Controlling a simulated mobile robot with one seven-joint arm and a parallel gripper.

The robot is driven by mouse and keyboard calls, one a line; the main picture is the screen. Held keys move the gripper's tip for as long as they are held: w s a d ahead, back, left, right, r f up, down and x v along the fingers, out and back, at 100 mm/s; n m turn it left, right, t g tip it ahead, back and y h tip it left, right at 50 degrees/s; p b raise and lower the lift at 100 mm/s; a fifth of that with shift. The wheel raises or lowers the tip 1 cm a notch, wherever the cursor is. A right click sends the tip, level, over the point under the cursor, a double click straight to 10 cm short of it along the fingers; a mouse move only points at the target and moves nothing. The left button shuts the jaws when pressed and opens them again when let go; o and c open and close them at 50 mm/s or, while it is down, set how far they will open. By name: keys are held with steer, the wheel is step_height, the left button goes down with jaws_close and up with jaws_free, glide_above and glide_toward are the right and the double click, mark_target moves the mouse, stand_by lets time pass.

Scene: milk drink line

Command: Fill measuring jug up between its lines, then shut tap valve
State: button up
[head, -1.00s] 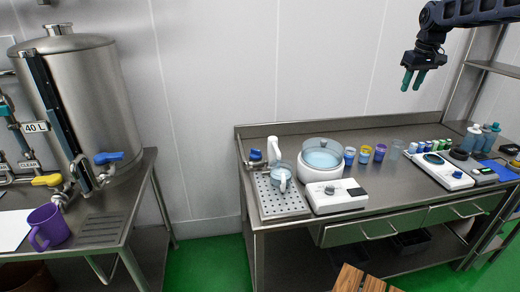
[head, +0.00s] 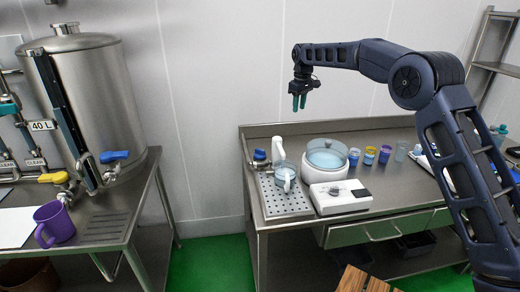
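A clear measuring jug (head: 285,178) with a handle stands on the perforated drip tray (head: 286,207), under a white tap spout (head: 281,150). Its contents look pale blue; the level and the lines are too small to read. A blue valve knob (head: 260,155) sits on the pipe left of the spout; its setting cannot be told. My gripper (head: 299,103) hangs in the air above and in front of the wall, over the tap area, with its teal fingers pointing down. The fingers show a narrow gap with nothing between them.
A round white tub (head: 326,155) with blue liquid and a white control box (head: 340,196) stand right of the jug. Several small cups (head: 369,156) follow. A steel tank (head: 92,100) with blue and yellow taps and a purple jug (head: 54,223) are on the left bench.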

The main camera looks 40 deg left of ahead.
mark_target(260, 150)
steer(key=s+a+f+n, duration=0.3)
steer(key=s+a+f, duration=0.75)
steer(key=a, duration=0.25)
steer(key=f, duration=1)
steer(key=shift+w+a+f, duration=0.15)
steer(key=shift+w+f, duration=0.2)
steer(key=shift+f, duration=0.05)
jaws_close()
